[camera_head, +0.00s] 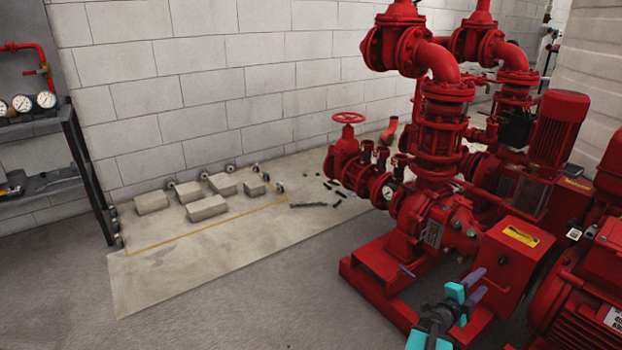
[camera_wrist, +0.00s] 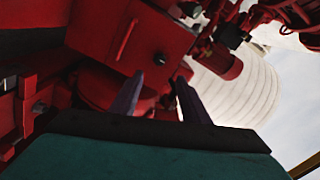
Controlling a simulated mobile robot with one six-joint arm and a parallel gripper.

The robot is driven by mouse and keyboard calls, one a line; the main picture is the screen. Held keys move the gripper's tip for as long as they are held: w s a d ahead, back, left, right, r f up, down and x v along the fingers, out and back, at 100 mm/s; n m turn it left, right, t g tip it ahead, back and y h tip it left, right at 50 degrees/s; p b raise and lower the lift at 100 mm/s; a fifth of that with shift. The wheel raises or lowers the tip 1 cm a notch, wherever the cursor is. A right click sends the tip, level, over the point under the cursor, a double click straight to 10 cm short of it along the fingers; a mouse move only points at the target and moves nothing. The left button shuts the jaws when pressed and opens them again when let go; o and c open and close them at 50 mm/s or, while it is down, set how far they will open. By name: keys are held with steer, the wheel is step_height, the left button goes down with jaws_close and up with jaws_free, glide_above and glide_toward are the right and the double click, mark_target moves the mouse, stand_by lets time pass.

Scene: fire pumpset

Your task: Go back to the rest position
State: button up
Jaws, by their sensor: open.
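My gripper (camera_head: 474,287) is at the lower right of the head view, in front of the red pump set (camera_head: 435,215). Its two grey-purple fingers stand apart with nothing visible between them. In the wrist view the fingers of my gripper (camera_wrist: 157,98) point toward a red housing (camera_wrist: 125,40) with a dark round spot on it. I cannot tell how far the fingertips are from the red metal. Teal parts of my arm show below the fingers.
A red motor (camera_head: 585,290) stands close on the right. A red handwheel (camera_head: 348,118) tops a valve on the left of the pump. Concrete blocks (camera_head: 207,207) lie by the wall. A dark shelf (camera_head: 85,170) holds gauges at far left. The grey floor (camera_head: 230,310) at front left is clear.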

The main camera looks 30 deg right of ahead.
steer(key=w+a+r+n+t+y+p, duration=0.2)
steer(key=w+a+r+n+t+p, duration=0.15)
steer(key=w+a+p, duration=0.55)
steer(key=w+a+r+n+t+y+p, duration=0.2)
steer(key=w+a+n+t+p, duration=0.15)
steer(key=w+a, duration=0.95)
steer(key=w+a+f+n+t+y+p, duration=0.2)
steer(key=w+a+n+y+p, duration=0.3)
steer(key=a, duration=0.6)
steer(key=w+a+f+n+t+y+p, duration=0.2)
steer(key=w+a+n+y+p, duration=0.15)
steer(key=w+a, duration=0.5)
steer(key=s+a+f+n+g+y+p, duration=0.35)
steer(key=s+a, duration=0.25)
steer(key=a, duration=0.6)
steer(key=s+a+f+n+g+y+p, duration=0.3)
steer(key=s+a+f+n+p, duration=0.15)
steer(key=a, duration=0.75)
steer(key=s+n+g+h+p, duration=0.1)
steer(key=s+n+g, duration=0.6)
steer(key=s, duration=1.7)
steer(key=g, duration=0.4)
steer(key=shift+s+r, duration=0.25)
steer(key=shift+s, duration=0.05)
steer(key=shift+n, duration=0.25)
